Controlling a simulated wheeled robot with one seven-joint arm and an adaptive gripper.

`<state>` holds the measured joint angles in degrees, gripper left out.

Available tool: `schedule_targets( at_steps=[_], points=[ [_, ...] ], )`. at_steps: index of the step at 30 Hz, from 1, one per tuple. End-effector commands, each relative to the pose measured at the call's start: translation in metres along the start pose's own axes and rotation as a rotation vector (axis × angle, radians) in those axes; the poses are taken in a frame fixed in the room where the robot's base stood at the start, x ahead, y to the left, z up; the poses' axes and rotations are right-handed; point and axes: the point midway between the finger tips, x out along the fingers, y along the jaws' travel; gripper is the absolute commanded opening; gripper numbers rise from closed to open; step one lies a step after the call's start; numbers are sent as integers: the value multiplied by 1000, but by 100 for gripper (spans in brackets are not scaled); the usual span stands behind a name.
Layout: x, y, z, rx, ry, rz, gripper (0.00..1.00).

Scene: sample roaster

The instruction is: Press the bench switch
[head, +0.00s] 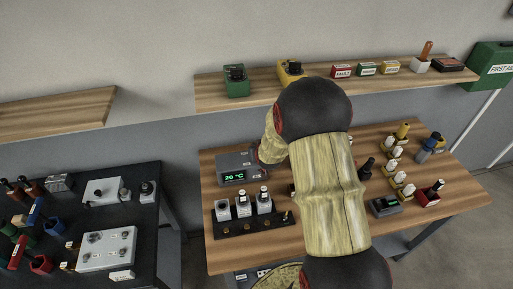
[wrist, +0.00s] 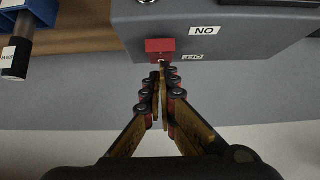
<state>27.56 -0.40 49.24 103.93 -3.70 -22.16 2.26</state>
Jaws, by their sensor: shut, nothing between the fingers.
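In the wrist view, a grey box (wrist: 225,38) fills the upper right. A small red switch block (wrist: 160,47) sticks out from its lower edge, beside a white label that appears upside down and a smaller label. My gripper (wrist: 161,68) is shut with nothing between its fingers. Its tips are at the red block in the picture; whether they touch it I cannot tell. In the head view, my arm hides the gripper and the red switch. A grey unit with a green "20 °C" display (head: 236,166) stands at the bench's back left, beside my wrist.
The wooden bench (head: 240,253) carries a black rack of white-labelled bottles (head: 243,207), a small display unit (head: 384,206) and several small holders at right. A shelf (head: 215,95) runs above. A black table (head: 140,230) stands at left. A blue holder (wrist: 35,8) is upper left.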

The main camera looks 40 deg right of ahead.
Motion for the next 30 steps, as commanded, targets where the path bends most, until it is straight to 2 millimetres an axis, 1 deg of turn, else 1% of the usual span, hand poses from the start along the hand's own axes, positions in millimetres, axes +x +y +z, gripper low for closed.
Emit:
schedule_targets(
  at_steps=[1,8,18,30],
  points=[
    [1,0,4,0,-3,0,0],
    [0,0,5,0,-2,0,0],
    [-9,0,17,0,-7,0,0],
    [-11,0,18,0,-10,0,0]
  ],
)
